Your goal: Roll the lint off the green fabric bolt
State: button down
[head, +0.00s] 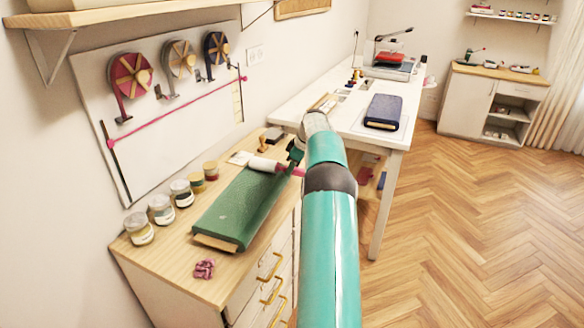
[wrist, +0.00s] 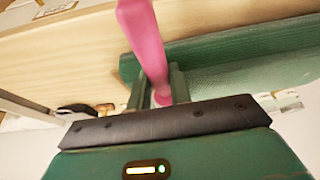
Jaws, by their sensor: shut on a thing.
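The green fabric bolt (head: 238,208) lies lengthwise on the wooden dresser top, and its side fills the upper right of the wrist view (wrist: 250,58). My gripper (head: 295,157) is at the bolt's far right end, partly hidden by my arm. It is shut on the pink handle (wrist: 146,35) of a lint roller, between its green fingers in the wrist view (wrist: 160,88). The white roller head (head: 264,164) points left across the bolt's far end. I cannot tell whether it touches the cloth.
Several jars (head: 162,210) line the wall side of the dresser top (head: 170,262). A pink bundle (head: 204,269) lies at its near end. A white table (head: 345,125) with a dark blue bolt (head: 384,111) stands beyond. The wood floor (head: 470,220) at right is clear.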

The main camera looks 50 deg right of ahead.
jog(key=shift+s+a, duration=0.3)
jog(key=shift+a, duration=0.4)
jog(key=shift+s+a, duration=0.25)
jog(key=shift+a, duration=0.45)
jog(key=shift+s+a, duration=0.3)
jog(key=shift+a, duration=0.4)
jog(key=shift+s+a, duration=0.3)
jog(key=shift+a, duration=0.4)
jog(key=shift+a, duration=0.1)
jog(key=shift+s+a, duration=0.2)
jog(key=shift+a, duration=0.3)
jog(key=shift+s+a, duration=0.2)
jog(key=shift+a, duration=0.25)
jog(key=shift+s+a, duration=0.15)
jog(key=shift+a, duration=0.15)
jog(key=shift+a, duration=0.1)
jog(key=shift+s+a+f, duration=0.1)
jog(key=shift+s+a, duration=0.2)
jog(key=shift+a, duration=0.4)
jog(key=shift+s+a, duration=0.25)
jog(key=shift+a, duration=0.4)
